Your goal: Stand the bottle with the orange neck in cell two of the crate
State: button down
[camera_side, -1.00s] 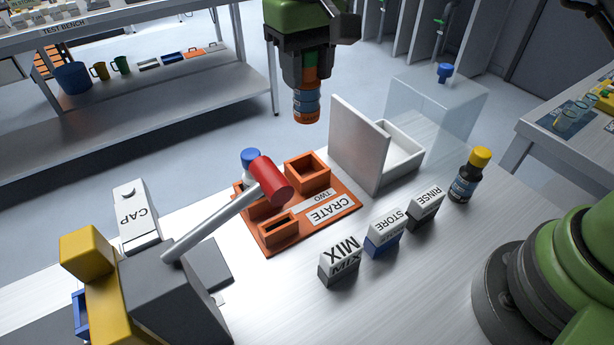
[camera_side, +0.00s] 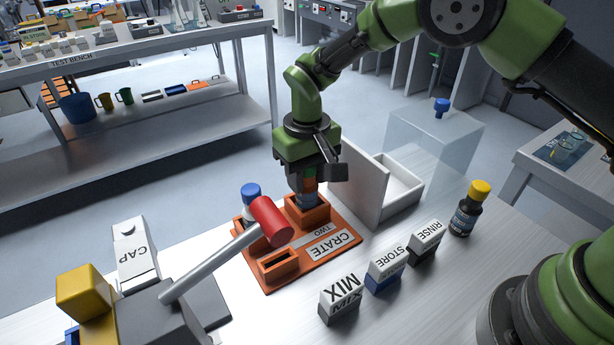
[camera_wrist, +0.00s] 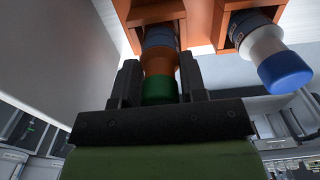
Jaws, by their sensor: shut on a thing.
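The bottle with the orange neck (camera_wrist: 158,62) has a green top and a blue body, and is upright. Its lower end is hidden inside the cell beside the label TWO (camera_side: 309,229) on the orange crate (camera_side: 343,254). In the side view the bottle's blue part (camera_side: 307,197) shows just above that cell's rim. My gripper (camera_side: 308,180) is above the cell and shut on the bottle near its top; its fingers stand either side of the green top in the wrist view (camera_wrist: 158,88). I cannot tell whether the bottle touches the cell floor.
A blue-capped bottle (camera_side: 250,191) stands in a neighbouring cell. A red-headed hammer-like bar (camera_side: 271,222) reaches over the crate's left part. A white upright panel (camera_side: 364,190) stands close on the right. MIX, STORE and RINSE blocks and a yellow-capped bottle (camera_side: 465,212) stand farther right.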

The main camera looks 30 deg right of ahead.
jog(key=shift+f, duration=0.3)
jog(key=shift+f, duration=0.15)
jog(key=c, duration=0.7)
grip_release()
